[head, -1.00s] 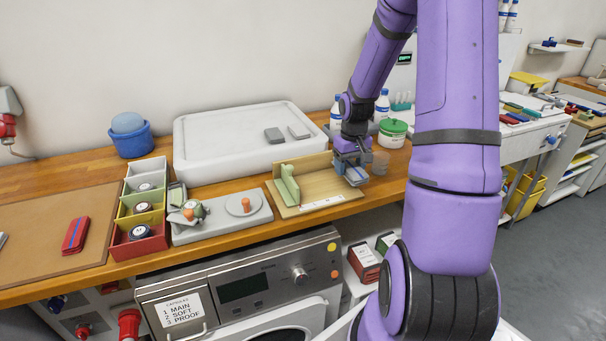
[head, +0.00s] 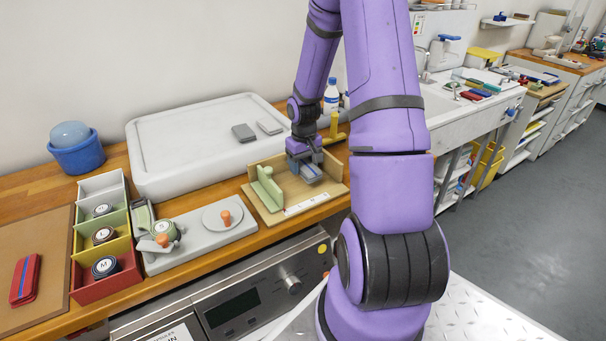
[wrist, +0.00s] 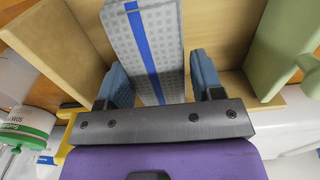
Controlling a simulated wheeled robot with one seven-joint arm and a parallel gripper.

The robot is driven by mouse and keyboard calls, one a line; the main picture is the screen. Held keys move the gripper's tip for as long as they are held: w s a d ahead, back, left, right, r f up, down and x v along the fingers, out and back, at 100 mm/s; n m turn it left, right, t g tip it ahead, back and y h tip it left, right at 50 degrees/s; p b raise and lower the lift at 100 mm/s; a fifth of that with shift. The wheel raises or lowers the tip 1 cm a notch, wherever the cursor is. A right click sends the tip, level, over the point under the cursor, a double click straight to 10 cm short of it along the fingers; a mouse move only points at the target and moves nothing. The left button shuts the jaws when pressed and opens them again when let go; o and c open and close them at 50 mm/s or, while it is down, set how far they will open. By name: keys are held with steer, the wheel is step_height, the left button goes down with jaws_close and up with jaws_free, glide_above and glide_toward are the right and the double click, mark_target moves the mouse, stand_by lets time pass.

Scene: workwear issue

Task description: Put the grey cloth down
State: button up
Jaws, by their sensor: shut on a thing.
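My gripper (head: 304,158) is shut on a folded grey cloth (head: 312,173) with a blue stripe. In the wrist view the same cloth (wrist: 172,45) sits between the blue fingers of my gripper (wrist: 162,88). The cloth is over the right half of a shallow wooden tray (head: 296,211), which has a back wall and a white marked strip in front. A pale green block (head: 267,190) stands at the tray's left side, apart from the cloth. I cannot tell whether the cloth touches the tray floor.
A large white bin or lid (head: 190,140) with two grey slabs stands behind. To the left are a grey board (head: 205,237), coloured compartments (head: 92,282) and a red cloth (head: 24,279). A white-and-green tub (wrist: 25,128) shows in the wrist view.

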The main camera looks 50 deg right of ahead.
steer(key=shift+f, duration=1.95)
steer(key=shift+f, duration=0.1)
steer(key=o, duration=0.9)
